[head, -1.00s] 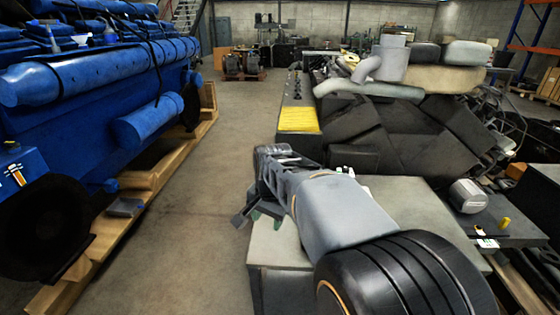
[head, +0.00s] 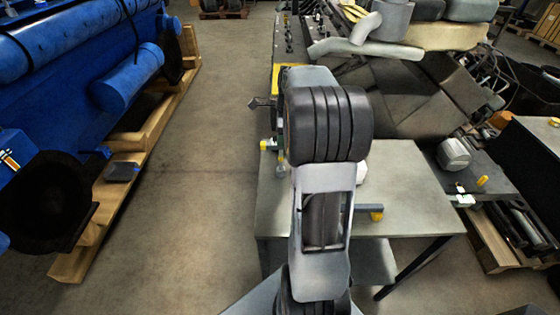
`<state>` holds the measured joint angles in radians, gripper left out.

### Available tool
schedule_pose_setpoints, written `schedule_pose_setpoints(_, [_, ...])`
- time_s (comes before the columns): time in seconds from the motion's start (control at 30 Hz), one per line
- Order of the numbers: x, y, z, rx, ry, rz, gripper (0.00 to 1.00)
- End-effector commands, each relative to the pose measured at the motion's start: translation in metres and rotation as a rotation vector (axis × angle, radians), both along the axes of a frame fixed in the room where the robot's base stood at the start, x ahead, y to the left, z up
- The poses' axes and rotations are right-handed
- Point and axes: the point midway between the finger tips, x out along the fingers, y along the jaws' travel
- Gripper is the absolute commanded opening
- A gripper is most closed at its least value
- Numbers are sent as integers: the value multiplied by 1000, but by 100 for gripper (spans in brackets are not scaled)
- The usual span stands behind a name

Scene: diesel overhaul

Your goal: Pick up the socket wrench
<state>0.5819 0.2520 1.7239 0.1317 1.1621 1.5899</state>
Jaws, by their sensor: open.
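My arm reaches over a grey workbench (head: 410,175) and covers its middle. Only a small dark part of my gripper (head: 261,103) shows, at the left of the ridged black arm joint; the rest is hidden behind my arm. I see nothing held in it. I cannot make out a socket wrench for certain. A dark piece with a yellow end (head: 374,212) sticks out at the right of my arm over the bench. What these are I cannot tell.
A blue engine (head: 60,50) on wooden beams (head: 125,205) stands at the left. A clear floor aisle (head: 205,150) runs between it and the bench. Grey and dark machine parts (head: 430,90) are heaped behind the bench. A side shelf at right holds a pale rounded part (head: 454,153).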

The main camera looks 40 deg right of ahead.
Motion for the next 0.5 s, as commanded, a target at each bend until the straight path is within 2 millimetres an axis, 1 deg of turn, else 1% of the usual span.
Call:
schedule_pose_setpoints(0.27, [1,4,-16,1,1,4,51])
schedule_pose_setpoints(0.5, [4,10,-48,1,2,6,51])
